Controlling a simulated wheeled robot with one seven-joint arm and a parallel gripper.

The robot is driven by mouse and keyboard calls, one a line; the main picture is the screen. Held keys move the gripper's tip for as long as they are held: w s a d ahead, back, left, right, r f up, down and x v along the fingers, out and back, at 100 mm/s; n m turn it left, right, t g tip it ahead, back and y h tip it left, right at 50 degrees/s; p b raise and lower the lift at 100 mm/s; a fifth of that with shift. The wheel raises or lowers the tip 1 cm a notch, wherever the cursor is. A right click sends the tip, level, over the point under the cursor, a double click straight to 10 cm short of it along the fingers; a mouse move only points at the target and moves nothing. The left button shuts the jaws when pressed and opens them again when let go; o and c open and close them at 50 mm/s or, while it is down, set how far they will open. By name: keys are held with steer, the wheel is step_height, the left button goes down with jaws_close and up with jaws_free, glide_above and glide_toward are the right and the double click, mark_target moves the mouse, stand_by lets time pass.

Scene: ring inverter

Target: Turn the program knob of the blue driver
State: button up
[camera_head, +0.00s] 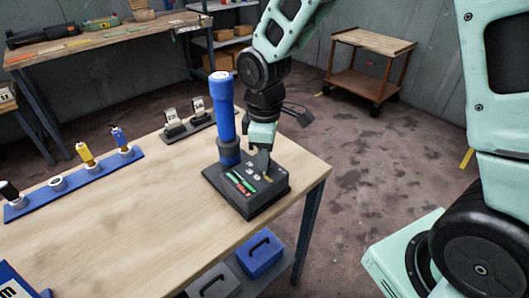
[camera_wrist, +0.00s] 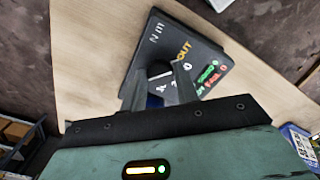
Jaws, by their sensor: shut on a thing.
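The blue driver (camera_head: 223,112) stands upright at the back left of a dark control base (camera_head: 245,207), near the table's right corner. The base's top has green and red marks and white labels; the wrist view shows its dark panel (camera_wrist: 200,42) with an "OUT" label. My gripper (camera_head: 265,174) points down at the base, to the right of the driver. In the wrist view my gripper (camera_wrist: 160,84) is shut on the dark program knob (camera_wrist: 159,69). The fingers hide much of the knob, so its setting is hard to read.
A blue rack (camera_head: 75,184) with several small bottle-like items lies on the table's left. A dark stand (camera_head: 188,126) with two pale items is behind the driver. The wooden tabletop (camera_head: 130,235) is clear in front. Blue and grey bins (camera_head: 262,253) sit below.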

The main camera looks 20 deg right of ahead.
steer(key=m, duration=0.5)
steer(key=shift+m, duration=0.3)
stand_by(0.4)
steer(key=o, duration=1)
steer(key=shift+c, duration=0.2)
step_height(320, 180, up, 18)
steer(key=shift+f, duration=0.25)
